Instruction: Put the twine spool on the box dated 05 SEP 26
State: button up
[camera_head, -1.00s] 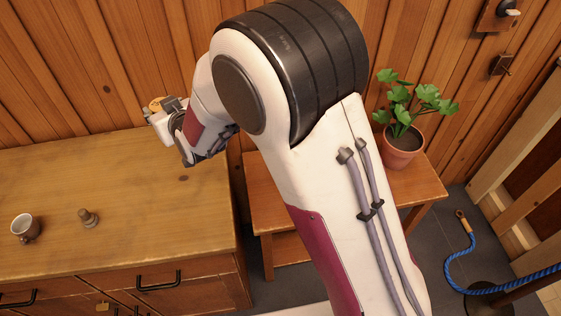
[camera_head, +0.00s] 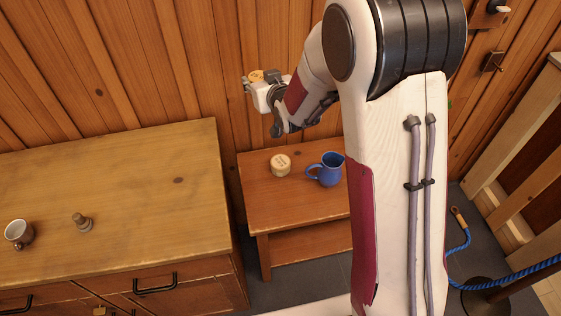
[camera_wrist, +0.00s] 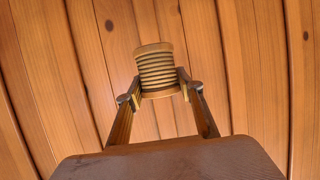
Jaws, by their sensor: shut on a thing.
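A ribbed tan-and-dark spool (camera_wrist: 157,70) is held between the two fingers of my gripper (camera_wrist: 159,90) in the wrist view. In the head view, the spool's tan end (camera_head: 256,75) shows at the tip of my gripper (camera_head: 258,84), in front of the wooden wall. A small round pale box (camera_head: 281,165) with dark marks on its lid stands on the low side table; its lettering is too small to read. My gripper is above and slightly left of this box in the picture, apart from it.
A blue jug (camera_head: 327,169) stands just right of the round box on the side table (camera_head: 265,205). Blue rope (camera_head: 500,268) hangs at lower right.

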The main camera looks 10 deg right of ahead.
jog(key=d+m+h, duration=0.1)
jog(key=d, duration=0.5)
send_over(281, 162)
notch_tip(281, 162, down, 19)
jog(key=shift+w+f, duration=0.1)
jog(key=shift+f, duration=0.5)
jog(key=shift+f, duration=0.15)
jog(key=shift+f, duration=2.8)
jog(key=shift+f, duration=2.05)
jog(key=shift+f, duration=0.15)
jog(key=o, duration=1.1)
